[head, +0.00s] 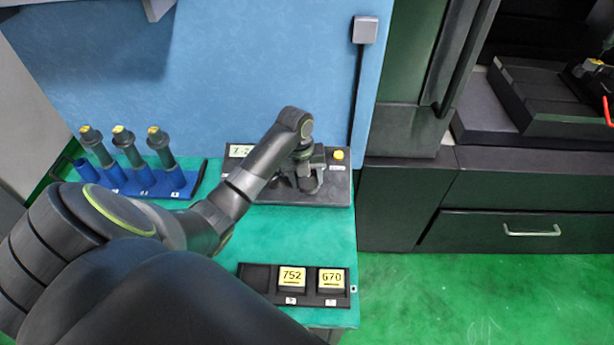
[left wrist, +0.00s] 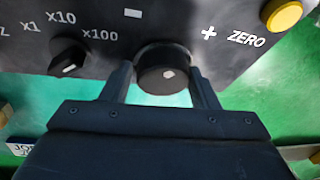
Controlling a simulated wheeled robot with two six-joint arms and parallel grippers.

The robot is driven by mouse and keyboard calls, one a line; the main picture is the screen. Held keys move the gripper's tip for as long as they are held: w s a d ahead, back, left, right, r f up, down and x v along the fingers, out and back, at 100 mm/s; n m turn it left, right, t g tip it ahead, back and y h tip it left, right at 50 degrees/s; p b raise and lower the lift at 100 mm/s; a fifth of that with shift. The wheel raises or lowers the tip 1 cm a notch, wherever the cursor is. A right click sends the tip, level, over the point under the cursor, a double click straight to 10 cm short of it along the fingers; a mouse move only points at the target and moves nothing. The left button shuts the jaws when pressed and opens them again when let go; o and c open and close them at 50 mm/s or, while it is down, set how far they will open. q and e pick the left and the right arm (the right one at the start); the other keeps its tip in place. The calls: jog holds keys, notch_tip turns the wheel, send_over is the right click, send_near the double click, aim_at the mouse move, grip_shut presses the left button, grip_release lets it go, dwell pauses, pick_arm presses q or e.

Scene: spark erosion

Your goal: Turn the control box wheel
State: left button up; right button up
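The control box (head: 335,196) is a dark panel at the back of the green table, against the blue wall. Its black round wheel (left wrist: 163,78) with a white mark shows in the left wrist view. My left gripper (head: 303,185) reaches down over the box and hides the wheel in part in the head view. In the left wrist view its two fingers (left wrist: 162,82) stand close on either side of the wheel and appear to touch it. My right gripper is not in view.
A smaller selector knob (left wrist: 68,57) marked x1, x10, x100 and a yellow ZERO button (left wrist: 282,14) flank the wheel. Several yellow-topped tools stand in a blue holder (head: 150,182) at left. A black tray (head: 258,277) with two labelled blocks lies at the front.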

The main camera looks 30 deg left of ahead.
pick_arm(q)
jog(key=shift+d, duration=0.1)
jog(key=c, duration=0.3)
jog(key=shift+r, duration=0.15)
